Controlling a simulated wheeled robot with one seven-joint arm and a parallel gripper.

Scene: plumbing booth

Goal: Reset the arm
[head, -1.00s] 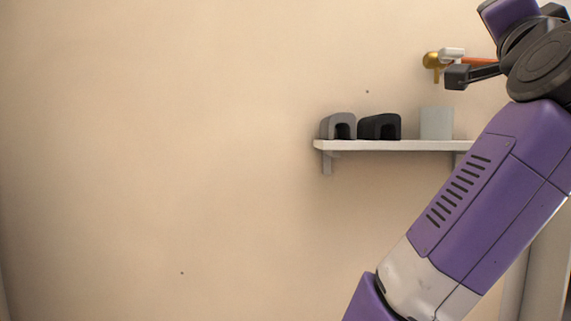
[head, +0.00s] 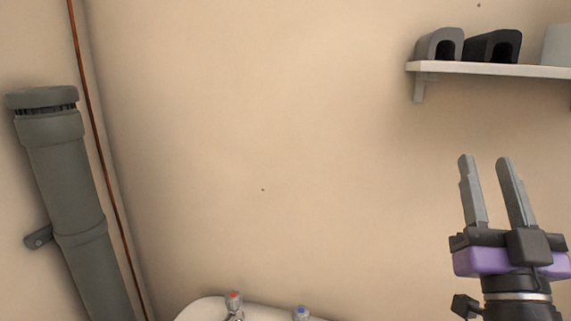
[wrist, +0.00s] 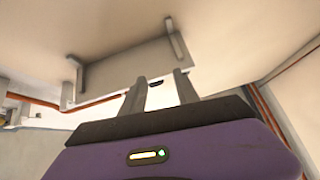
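My gripper (head: 484,160) is at the right of the head view, pointing up. Its two grey fingers stand apart with nothing between them. In the wrist view the fingers (wrist: 160,82) are also apart and empty, with the underside of a shelf (wrist: 125,68) beyond them. In the head view the gripper is below the wall shelf (head: 480,69) and clear of it in the picture.
The shelf carries a grey holder (head: 438,45), a black holder (head: 493,46) and a pale grey block (head: 557,45). A white basin (head: 203,309) with red and blue taps is at the bottom. A thick grey pipe (head: 62,185) and a copper pipe (head: 102,150) run at left. The middle wall is bare.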

